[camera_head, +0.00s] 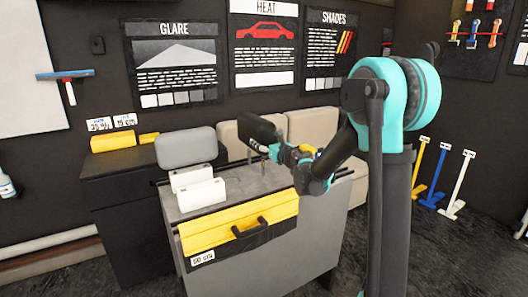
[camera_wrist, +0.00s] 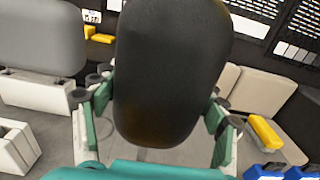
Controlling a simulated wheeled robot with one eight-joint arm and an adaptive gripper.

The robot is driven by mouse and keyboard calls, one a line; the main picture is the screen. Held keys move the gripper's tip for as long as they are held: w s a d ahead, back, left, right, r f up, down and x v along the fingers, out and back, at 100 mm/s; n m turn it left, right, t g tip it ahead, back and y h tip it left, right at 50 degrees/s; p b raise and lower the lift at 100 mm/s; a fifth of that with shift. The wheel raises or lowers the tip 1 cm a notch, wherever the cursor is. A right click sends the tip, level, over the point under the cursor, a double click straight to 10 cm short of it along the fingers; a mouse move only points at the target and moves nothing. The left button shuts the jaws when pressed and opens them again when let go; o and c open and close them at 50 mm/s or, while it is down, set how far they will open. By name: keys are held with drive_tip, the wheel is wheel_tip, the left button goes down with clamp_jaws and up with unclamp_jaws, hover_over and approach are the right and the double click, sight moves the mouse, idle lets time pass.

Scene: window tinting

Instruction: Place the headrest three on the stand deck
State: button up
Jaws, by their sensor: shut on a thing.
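A black headrest (camera_head: 262,130) is held between the fingers of my gripper (camera_head: 272,150), above the grey top of the stand (camera_head: 240,181). In the wrist view the black headrest (camera_wrist: 172,70) fills the middle, with the teal fingers of my gripper (camera_wrist: 158,112) on either side of it. Its lower end is partly hidden by my gripper in the head view, and I cannot tell whether it touches the deck. A grey headrest (camera_head: 186,147) stands upright at the left, above a white block (camera_head: 191,178). I see no number marking on either headrest.
A second white block (camera_head: 201,195) lies in front of the first. Beige cushions (camera_head: 312,125) stand behind the deck. A yellow panel with a black handle (camera_head: 240,225) forms the front. Yellow blocks (camera_head: 113,142) lie on the dark cabinet at left.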

drive_tip(key=shift+f, duration=2.05)
drive_tip(key=o, duration=1.7)
